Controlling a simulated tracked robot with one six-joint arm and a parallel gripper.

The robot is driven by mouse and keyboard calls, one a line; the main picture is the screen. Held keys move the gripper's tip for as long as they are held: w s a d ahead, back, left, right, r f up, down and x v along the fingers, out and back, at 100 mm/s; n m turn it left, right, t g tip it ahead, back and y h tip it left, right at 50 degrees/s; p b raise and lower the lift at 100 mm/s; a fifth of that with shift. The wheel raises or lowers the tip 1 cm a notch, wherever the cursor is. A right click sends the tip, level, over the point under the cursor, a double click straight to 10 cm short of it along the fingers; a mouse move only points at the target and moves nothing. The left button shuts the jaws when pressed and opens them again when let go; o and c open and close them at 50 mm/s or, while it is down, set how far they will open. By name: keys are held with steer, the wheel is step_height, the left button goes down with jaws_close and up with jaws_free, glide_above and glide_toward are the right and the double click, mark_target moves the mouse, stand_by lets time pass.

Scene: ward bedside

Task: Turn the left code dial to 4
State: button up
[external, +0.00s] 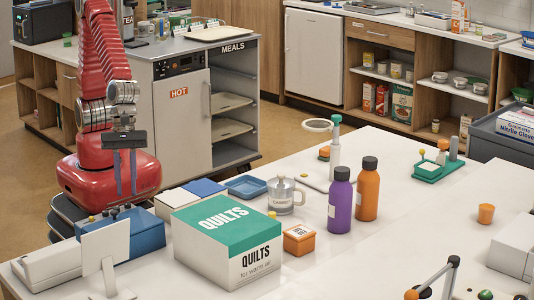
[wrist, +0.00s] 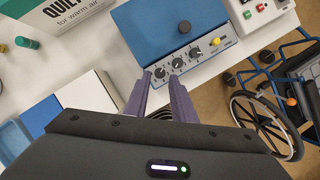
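A blue control box (wrist: 145,35) shows at the top middle of the wrist view, with a row of three small black dials on its pale front strip. The left code dial (wrist: 160,73) is the leftmost of them; its setting is too small to read. The box also stands at the table's left end in the external view (external: 147,236). My gripper (wrist: 161,76) is open and empty, with its two purple fingers apart. In the wrist view the fingertips lie either side of the left dial. In the external view my gripper (external: 126,194) hangs above the box, apparently clear of it.
A yellow knob (wrist: 216,41) sits right of the dials, and a larger black knob (wrist: 184,27) is on the box top. The quilts box (external: 228,238) stands close right of the control box. A white device (wrist: 258,10) is beyond it, and a wheelchair (wrist: 265,105) stands off the table.

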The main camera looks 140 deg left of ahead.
mark_target(128, 205)
steer(key=shift+x, duration=1.35)
steer(key=shift+c, duration=0.2)
jaws_close()
